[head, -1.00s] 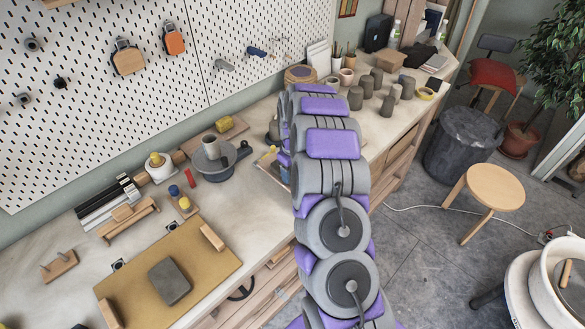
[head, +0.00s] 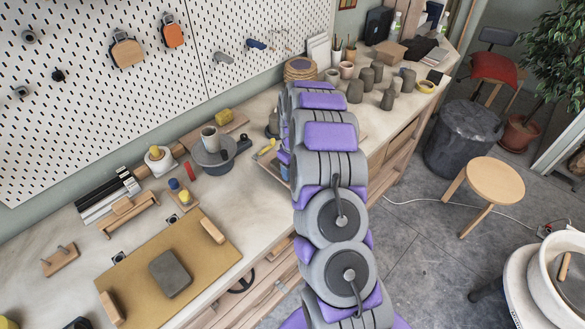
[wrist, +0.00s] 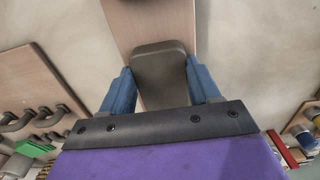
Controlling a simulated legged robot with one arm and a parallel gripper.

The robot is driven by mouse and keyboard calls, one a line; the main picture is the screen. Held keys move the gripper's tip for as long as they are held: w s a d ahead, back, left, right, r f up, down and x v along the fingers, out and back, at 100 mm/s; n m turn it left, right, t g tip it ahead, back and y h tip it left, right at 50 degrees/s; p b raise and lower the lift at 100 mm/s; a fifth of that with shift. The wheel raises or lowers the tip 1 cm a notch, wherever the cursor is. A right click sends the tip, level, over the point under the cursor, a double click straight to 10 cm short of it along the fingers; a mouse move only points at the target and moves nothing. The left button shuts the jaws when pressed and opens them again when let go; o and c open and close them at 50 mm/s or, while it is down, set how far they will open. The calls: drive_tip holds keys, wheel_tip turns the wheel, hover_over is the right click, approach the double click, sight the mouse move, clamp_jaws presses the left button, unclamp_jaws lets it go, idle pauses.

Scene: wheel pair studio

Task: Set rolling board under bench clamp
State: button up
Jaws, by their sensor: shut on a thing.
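In the wrist view, my gripper (wrist: 159,78) has a blue finger on each side of a dark grey, rounded piece (wrist: 160,62). It is shut on this piece. A long wooden board (wrist: 148,18) runs behind the piece to the top edge; I cannot tell whether the two are joined.
A tan board (head: 192,240) with a dark slab (head: 170,273) and wooden blocks lies on the bench at left. A round stool (head: 495,181) stands on the floor at right.

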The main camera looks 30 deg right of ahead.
drive_tip(key=shift+f, duration=0.3)
drive_tip(key=shift+f, duration=1)
drive_tip(key=o, duration=1.7)
wheel_tip(320, 180, up, 17)
drive_tip(key=shift+r+p, duration=0.1)
drive_tip(key=shift+p, duration=0.35)
